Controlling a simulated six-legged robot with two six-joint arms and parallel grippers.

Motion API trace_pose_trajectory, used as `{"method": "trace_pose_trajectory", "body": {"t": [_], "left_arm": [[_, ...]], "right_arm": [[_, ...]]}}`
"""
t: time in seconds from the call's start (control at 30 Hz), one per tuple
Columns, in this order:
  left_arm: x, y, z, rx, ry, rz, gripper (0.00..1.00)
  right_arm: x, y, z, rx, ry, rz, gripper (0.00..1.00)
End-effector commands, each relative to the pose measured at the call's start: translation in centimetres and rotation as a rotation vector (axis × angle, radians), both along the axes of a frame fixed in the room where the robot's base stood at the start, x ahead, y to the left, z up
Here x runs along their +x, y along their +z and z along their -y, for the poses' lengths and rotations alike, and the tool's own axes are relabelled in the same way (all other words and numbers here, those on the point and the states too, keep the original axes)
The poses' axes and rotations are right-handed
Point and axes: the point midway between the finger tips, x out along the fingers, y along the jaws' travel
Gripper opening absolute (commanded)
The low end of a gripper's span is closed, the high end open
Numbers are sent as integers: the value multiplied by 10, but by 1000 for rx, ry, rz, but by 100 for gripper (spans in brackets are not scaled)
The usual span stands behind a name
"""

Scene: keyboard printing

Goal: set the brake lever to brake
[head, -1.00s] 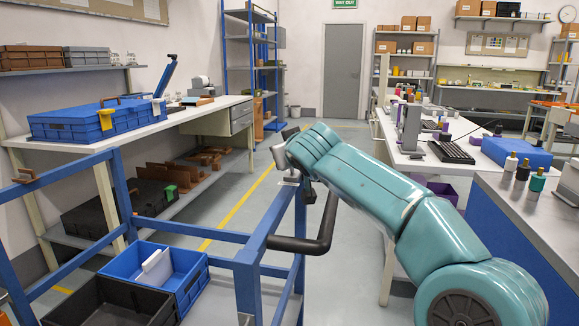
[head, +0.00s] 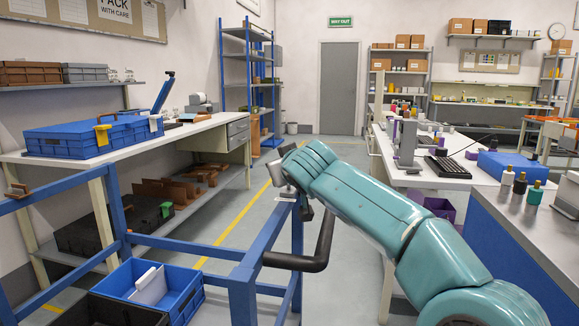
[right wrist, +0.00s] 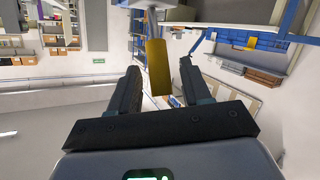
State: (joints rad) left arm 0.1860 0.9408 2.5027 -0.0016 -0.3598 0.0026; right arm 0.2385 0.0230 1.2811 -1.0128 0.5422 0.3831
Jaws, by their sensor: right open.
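A yellow bar (right wrist: 158,67), which looks like the grip of the brake lever, stands between the fingers in the right wrist view. I cannot tell if either finger touches it. My right gripper (right wrist: 160,90) is open around it. In the head view my right gripper (head: 281,172) is at the end of the teal arm, just above the top corner of the blue cart frame (head: 270,232). The lever cannot be made out there, and its setting cannot be read. My left gripper is not in view.
A black bent bar (head: 295,262) sticks out from the cart frame below my right gripper. The cart carries a blue bin (head: 190,302) and a black bin (head: 110,314). Workbenches stand left and right, with clear floor (head: 335,165) between them.

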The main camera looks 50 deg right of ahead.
Motion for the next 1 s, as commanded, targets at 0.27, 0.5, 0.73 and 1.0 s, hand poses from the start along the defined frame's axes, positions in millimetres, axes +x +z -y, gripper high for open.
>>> {"method": "trace_pose_trajectory", "body": {"t": [0.27,0.5,0.73,1.0], "left_arm": [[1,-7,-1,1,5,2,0],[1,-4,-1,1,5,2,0],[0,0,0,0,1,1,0],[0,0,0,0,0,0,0]], "right_arm": [[-42,15,-32,-2,5,6,48],[-90,32,-69,-1,5,6,48],[-118,41,-90,-3,4,3,48],[-124,41,-94,-1,0,2,48]]}}
